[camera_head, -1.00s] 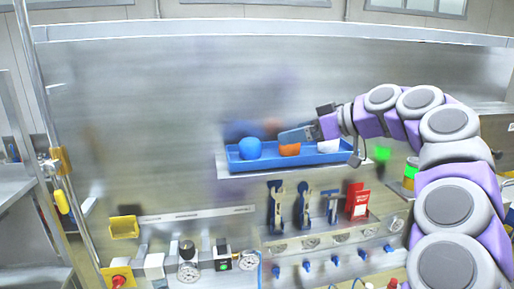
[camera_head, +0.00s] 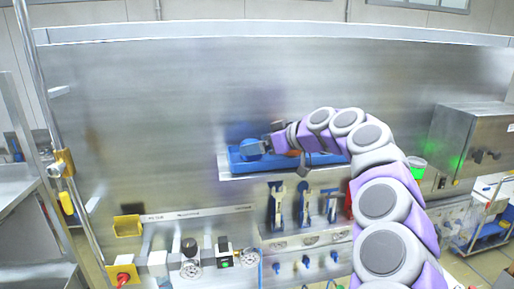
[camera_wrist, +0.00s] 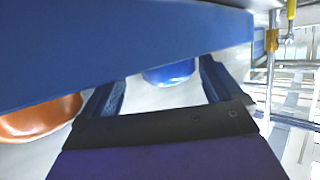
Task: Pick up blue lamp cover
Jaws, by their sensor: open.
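The blue lamp cover (camera_head: 247,149) is at the left end of the blue tray (camera_head: 240,166) on the wall shelf. My gripper (camera_head: 256,147) is at the cover and partly hides it in the head view. In the wrist view, part of the blue cover (camera_wrist: 170,73) shows between the two open fingers of my gripper (camera_wrist: 162,78). The finger nearer the cover is the right one, and a gap is visible at the left. I cannot tell whether a finger touches it. The tray wall (camera_wrist: 120,55) hides part of the cover.
An orange cover (camera_wrist: 38,118) lies beside the left finger in the wrist view. Hanging tools (camera_head: 303,203) and gauges (camera_head: 190,268) are below the shelf. A steel cabinet (camera_head: 470,140) stands at the right.

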